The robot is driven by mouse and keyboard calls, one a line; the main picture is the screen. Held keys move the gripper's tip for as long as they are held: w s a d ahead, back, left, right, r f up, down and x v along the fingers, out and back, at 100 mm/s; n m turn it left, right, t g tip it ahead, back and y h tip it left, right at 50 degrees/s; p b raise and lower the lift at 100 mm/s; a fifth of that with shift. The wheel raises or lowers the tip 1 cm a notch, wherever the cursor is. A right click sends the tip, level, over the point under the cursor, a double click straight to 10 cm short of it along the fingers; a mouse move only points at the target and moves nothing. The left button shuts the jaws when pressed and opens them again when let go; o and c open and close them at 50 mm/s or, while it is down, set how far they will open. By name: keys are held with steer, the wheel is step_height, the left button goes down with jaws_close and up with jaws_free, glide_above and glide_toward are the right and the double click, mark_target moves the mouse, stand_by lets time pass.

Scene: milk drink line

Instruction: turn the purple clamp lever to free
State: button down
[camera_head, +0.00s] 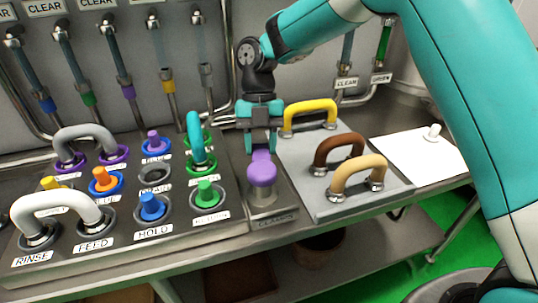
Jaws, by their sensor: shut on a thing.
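The purple clamp lever (262,172) sits on a grey metal base labelled CLAMP, between the panel of ports and the board of handles. Its round knob points toward the front of the bench. My gripper (260,150) comes down from above at the lever's rear part, behind the knob. It is shut on the lever there. The fingers partly hide the rear of the lever and its pivot.
The port panel on the left carries coloured plugs, a teal loop (195,138), a grey loop (84,133) and a white loop (50,203). On the right board (296,155) stand yellow (310,107), brown (338,142) and tan (357,166) handles. A white sheet (405,157) lies beyond.

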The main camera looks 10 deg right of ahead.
steer(key=shift+a+f+n+h+b, duration=0.15)
steer(key=shift+a+n+h+b, duration=0.45)
steer(key=shift+n+b, duration=0.7)
steer(key=shift+a+b, duration=0.25)
steer(key=shift+b, duration=0.15)
steer(key=shift+r+n, duration=0.2)
steer(key=shift+n, duration=0.1)
steer(key=c, duration=0.6)
jaws_free()
steer(key=shift+c, duration=0.2)
steer(key=p+v, duration=1.7)
steer(key=p, duration=0.6)
steer(key=shift+r, duration=0.25)
